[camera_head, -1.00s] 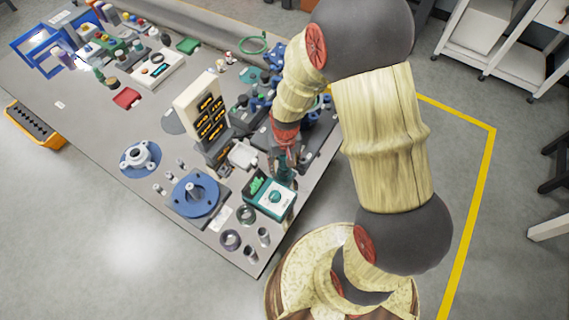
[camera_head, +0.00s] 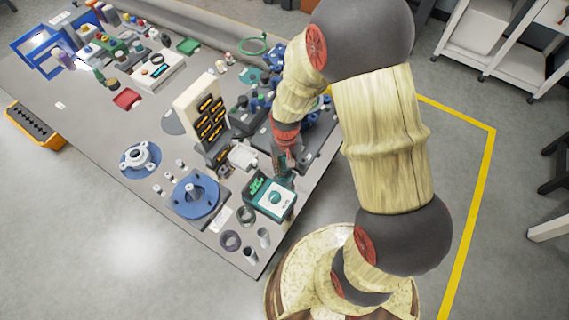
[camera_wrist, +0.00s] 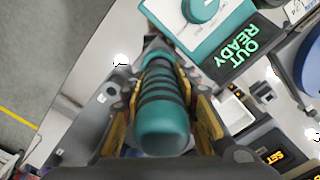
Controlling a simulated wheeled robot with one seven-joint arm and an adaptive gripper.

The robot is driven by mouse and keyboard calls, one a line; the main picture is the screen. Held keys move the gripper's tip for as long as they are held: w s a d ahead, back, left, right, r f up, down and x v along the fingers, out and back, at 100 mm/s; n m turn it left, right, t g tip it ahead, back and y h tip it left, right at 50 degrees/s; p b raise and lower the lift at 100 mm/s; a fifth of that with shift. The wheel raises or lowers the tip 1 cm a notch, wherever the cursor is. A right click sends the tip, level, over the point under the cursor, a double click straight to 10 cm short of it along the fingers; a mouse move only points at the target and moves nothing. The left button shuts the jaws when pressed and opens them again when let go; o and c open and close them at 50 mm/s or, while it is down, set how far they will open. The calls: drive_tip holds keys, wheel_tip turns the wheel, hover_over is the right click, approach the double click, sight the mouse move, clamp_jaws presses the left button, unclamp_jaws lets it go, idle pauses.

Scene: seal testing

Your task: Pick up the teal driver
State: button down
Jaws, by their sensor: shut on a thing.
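The teal driver (camera_wrist: 163,115) has a thick teal handle with black bands. In the wrist view its rounded butt end faces the camera. My gripper (camera_wrist: 160,82) is shut on this handle, with one yellow-edged finger on each side. In the head view my gripper (camera_head: 283,160) is low over the near right edge of the bench, with part of the teal driver (camera_head: 286,181) showing below it. The driver's far end is hidden in the wrist view, and I cannot tell whether it touches anything.
A teal and white box (camera_head: 272,198) with a knob and a green "OUT READY" display stands close beside the driver. Blue flanged fixtures (camera_head: 194,195), small rings and a display panel (camera_head: 203,115) crowd the bench (camera_head: 160,215). Open floor lies right of the bench edge.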

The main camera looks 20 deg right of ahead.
sight(284, 160)
drive_tip(key=shift+r, duration=0.1)
drive_tip(key=shift+r, duration=0.45)
wheel_tip(284, 160, up, 2)
drive_tip(key=shift+w+r+p, duration=0.1)
drive_tip(key=shift+r+p, duration=0.05)
drive_tip(key=shift+p, duration=0.55)
drive_tip(key=s+d+r+p, duration=0.1)
drive_tip(key=s+r+p, duration=0.1)
drive_tip(key=s+r, duration=0.2)
drive_tip(key=s+d+r+p, duration=0.1)
drive_tip(key=s+r, duration=0.4)
drive_tip(key=s, duration=0.5)
drive_tip(key=shift+r+p, duration=0.3)
drive_tip(key=shift+p, duration=0.05)
drive_tip(key=shift+r, duration=0.1)
